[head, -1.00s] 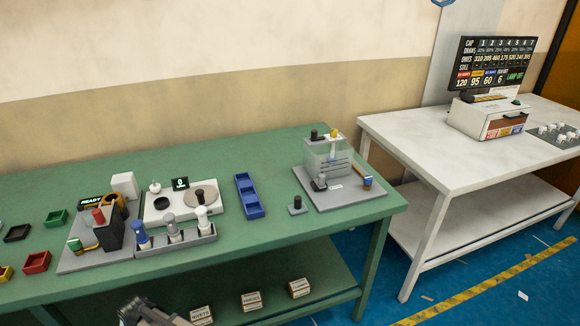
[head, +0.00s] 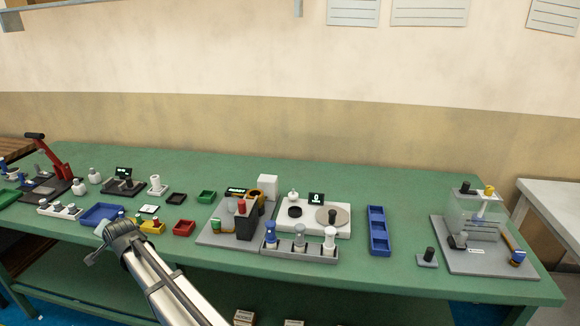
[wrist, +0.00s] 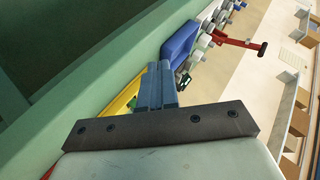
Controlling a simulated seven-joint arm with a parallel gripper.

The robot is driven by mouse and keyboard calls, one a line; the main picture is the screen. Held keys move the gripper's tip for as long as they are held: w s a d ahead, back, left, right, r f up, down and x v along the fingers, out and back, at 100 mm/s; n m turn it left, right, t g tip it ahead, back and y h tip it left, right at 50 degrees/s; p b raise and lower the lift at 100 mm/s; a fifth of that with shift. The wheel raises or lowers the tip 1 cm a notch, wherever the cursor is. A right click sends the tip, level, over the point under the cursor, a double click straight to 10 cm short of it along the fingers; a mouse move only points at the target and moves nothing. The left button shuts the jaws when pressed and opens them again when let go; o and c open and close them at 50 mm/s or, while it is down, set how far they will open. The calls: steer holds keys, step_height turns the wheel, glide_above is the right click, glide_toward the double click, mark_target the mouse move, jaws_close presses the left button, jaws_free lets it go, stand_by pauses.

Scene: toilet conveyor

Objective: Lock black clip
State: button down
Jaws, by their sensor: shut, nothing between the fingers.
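I cannot tell for sure which part is the black clip. Small black parts show on the clear box fixture (head: 474,216) at the right end of the green bench, including a dark piece (head: 457,241) at its front left. A black knob on a grey base (head: 428,257) stands left of that fixture. In the head view my arm reaches to the left front of the bench, near the blue tray (head: 90,216), far from the clear box fixture.
Yellow (head: 152,228), red (head: 184,228) and green (head: 206,197) bins sit mid-left. A black block station (head: 248,222), a grey holder with bottles (head: 300,252) and a blue compartment tray (head: 378,230) stand farther right. A red-lever press (head: 60,170) is at the far left.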

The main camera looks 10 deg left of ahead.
steer(key=w+d+r+n+t+y, duration=0.1)
steer(key=w+d+r+t, duration=0.25)
steer(key=w+r, duration=1)
steer(key=w+d+f+n+t+h, duration=0.15)
steer(key=w+d+h, duration=0.25)
steer(key=w+d, duration=0.7)
steer(key=w+d+f+n+h, duration=0.25)
steer(key=w+d+h, duration=0.2)
steer(key=d, duration=1.25)
steer(key=w+d+f+n+t+h, duration=0.1)
steer(key=w+d+n+h, duration=0.2)
steer(key=w+d, duration=0.85)
steer(key=s+d+f+n+g+h, duration=0.1)
steer(key=s+d+n+h, duration=0.2)
steer(key=d, duration=1.1)
steer(key=d+f+n+g+h, duration=0.1)
steer(key=d+n+h, duration=0.35)
steer(key=d, duration=0.95)
steer(key=s+d+r+n+g+h, duration=0.1)
steer(key=s+d+h, duration=0.3)
steer(key=d, duration=0.6)
steer(key=s+d+r+n+g+h, duration=0.1)
steer(key=s+d+n+g+h, duration=0.3)
steer(key=d, duration=0.6)
steer(key=shift+s+d+r+h, duration=0.3)
steer(key=shift+s+h, duration=0.4)
steer(key=shift+s, duration=0.3)
